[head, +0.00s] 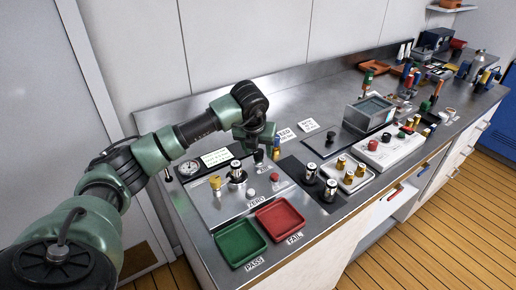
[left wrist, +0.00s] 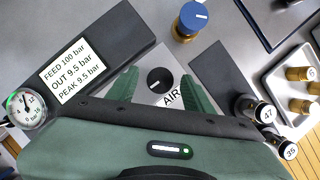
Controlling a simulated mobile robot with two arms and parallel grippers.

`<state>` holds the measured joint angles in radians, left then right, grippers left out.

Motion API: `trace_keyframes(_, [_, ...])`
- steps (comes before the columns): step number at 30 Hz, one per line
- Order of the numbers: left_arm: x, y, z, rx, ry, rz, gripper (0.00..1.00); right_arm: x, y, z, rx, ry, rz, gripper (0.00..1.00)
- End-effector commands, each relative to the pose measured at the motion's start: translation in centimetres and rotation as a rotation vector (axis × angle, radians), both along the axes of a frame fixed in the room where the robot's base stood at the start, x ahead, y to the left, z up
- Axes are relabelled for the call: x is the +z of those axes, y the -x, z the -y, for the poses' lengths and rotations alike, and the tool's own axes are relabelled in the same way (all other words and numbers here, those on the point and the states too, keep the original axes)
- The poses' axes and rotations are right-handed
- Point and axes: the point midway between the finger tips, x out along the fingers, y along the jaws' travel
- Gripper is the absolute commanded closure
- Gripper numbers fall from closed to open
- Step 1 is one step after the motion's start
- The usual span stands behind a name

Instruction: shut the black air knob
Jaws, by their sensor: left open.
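The black air knob (left wrist: 159,80) is a round dial with a white mark, seen in the left wrist view on a pale plate with the label AIR (left wrist: 172,98). My left gripper (left wrist: 159,86) is open, with one green finger on each side of the knob; I cannot tell whether they touch it. In the head view my left gripper (head: 258,150) points down at the back of the panel and hides the knob. A display (left wrist: 73,70) reads FEED 100 bar, OUT 9.5 bar, PEAK 9.5 bar. My right gripper is not in view.
A round gauge (left wrist: 24,108) stands left of the display. A blue knob (left wrist: 190,22) stands close beyond the air knob. Green (head: 240,262) and red (head: 299,228) trays lie at the counter's front.

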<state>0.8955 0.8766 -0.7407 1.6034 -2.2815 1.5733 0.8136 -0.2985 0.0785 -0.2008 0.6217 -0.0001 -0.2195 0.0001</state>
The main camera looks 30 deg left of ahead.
Motion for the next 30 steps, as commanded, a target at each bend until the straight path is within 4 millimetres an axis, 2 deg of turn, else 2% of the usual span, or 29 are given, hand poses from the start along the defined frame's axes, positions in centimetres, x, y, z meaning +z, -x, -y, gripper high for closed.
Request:
trace_keyframes(7, [-0.2,-0.1,0.0,0.000,0.000,0.001,0.49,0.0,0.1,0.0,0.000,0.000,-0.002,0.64])
trace_keyframes(8, [-0.2,-0.1,0.0,0.000,0.000,0.001,0.52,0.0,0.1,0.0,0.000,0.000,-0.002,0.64])
trace_keyframes(13, [-0.1,-0.1,0.0,0.000,0.000,0.001,0.99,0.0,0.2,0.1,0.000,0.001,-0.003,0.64])
trace_keyframes(23, [-0.2,0.0,-0.1,-0.028,0.000,0.000,1.00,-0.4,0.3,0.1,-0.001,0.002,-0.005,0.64])
trace_keyframes(30, [-0.3,0.0,-0.2,-0.151,0.001,0.002,1.00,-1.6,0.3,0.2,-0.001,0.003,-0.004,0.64])
